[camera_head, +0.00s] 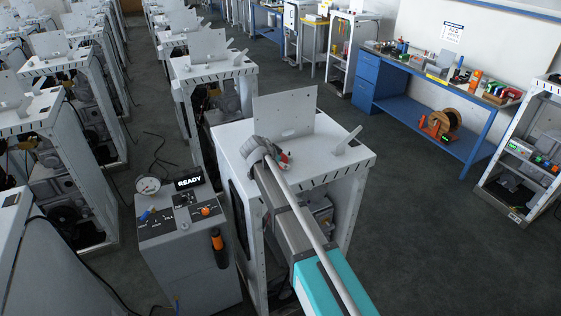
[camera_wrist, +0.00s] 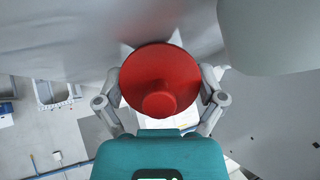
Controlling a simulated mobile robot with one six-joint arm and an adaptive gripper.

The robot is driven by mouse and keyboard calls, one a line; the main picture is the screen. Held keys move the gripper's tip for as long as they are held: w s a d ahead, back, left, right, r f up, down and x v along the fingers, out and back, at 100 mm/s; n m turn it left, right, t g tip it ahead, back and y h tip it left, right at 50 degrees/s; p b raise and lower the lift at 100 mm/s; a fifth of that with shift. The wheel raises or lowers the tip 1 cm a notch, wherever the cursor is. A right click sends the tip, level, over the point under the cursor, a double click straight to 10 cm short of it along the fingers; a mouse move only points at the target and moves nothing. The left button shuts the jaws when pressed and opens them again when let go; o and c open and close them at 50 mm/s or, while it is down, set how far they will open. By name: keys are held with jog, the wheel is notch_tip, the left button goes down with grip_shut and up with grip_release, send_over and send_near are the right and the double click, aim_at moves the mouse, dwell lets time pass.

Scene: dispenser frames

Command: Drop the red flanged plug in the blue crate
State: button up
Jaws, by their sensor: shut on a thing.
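The red flanged plug (camera_wrist: 160,72) shows in the wrist view as a round red disc with a short stub, facing the camera. My gripper (camera_wrist: 160,88) has one grey finger on each side of it and is shut on it. In the head view my gripper (camera_head: 272,154) is over the top of the nearest white dispenser frame (camera_head: 228,142), in front of its upright plate. Only a bit of red from the plug (camera_head: 284,157) shows there. I cannot make out a blue crate in either view.
A grey control stand (camera_head: 190,235) with a READY sign is just left of the frame. An angled bracket (camera_head: 348,140) stands on the frame's top at right. A blue workbench (camera_head: 425,85) is at the back right. Floor is clear between.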

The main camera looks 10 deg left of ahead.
jog(key=shift+r, duration=0.1)
jog(key=shift+r+p, duration=0.9)
jog(key=shift+p, duration=0.05)
jog(key=s+d+r+p, duration=0.4)
jog(key=s+r+p, duration=0.7)
jog(key=s, duration=0.2)
jog(key=shift+d, duration=0.4)
jog(key=shift+s, duration=0.1)
